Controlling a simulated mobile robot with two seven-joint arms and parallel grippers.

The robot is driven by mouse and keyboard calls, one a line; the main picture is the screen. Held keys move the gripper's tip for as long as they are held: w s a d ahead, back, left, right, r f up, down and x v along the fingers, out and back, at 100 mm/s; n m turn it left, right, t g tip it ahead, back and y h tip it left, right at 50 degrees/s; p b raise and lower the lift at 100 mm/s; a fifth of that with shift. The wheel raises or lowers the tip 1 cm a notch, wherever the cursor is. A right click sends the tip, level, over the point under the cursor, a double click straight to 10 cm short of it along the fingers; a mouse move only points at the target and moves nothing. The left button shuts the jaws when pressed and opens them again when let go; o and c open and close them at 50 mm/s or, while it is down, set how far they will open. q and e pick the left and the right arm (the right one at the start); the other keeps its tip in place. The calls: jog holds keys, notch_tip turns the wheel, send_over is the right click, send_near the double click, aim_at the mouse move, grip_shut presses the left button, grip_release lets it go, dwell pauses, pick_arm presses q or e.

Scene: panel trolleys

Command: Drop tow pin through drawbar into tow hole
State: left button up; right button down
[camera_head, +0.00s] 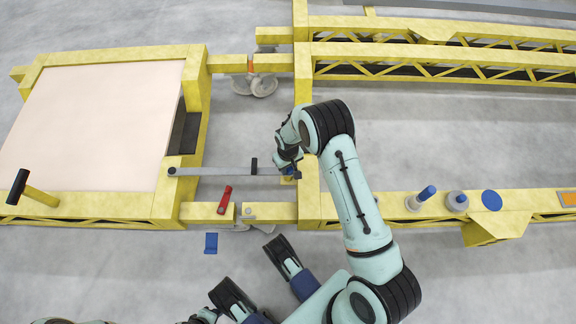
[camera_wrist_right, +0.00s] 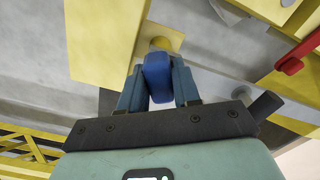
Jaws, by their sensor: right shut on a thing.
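The grey drawbar (camera_head: 215,171) runs from a pivot on the left trolley toward the right trolley, with a black upright grip on it. My right gripper (camera_head: 289,169) is over its right end, at the right trolley's yellow frame. In the right wrist view its fingers (camera_wrist_right: 158,88) are shut on the blue head of the tow pin (camera_wrist_right: 157,76). A yellow piece with a round spot (camera_wrist_right: 160,44) lies just beyond the pin. The pin's lower part and the tow hole are hidden, so I cannot tell whether the pin is in.
The left trolley (camera_head: 158,204) carries a pale panel (camera_head: 95,115). A red lever (camera_head: 225,199) and a black-headed handle (camera_head: 38,194) stand near its front. Blue-topped pieces (camera_head: 421,197) sit on the right trolley's front rail (camera_head: 375,203). Floor is clear behind my right arm.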

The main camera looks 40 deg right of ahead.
jog(key=c, duration=0.7)
grip_release()
jog(key=shift+s+f, duration=0.1)
jog(key=shift+a, duration=0.3)
jog(key=shift+r+p, duration=1.2)
jog(key=shift+r, duration=0.35)
jog(key=shift+d+r+p, duration=0.15)
jog(key=shift+r+p, duration=0.65)
jog(key=shift+r, duration=0.5)
jog(key=shift+d+r+p, duration=0.15)
jog(key=shift+r+p, duration=0.6)
jog(key=shift+r, duration=0.5)
jog(key=shift+f, duration=0.1)
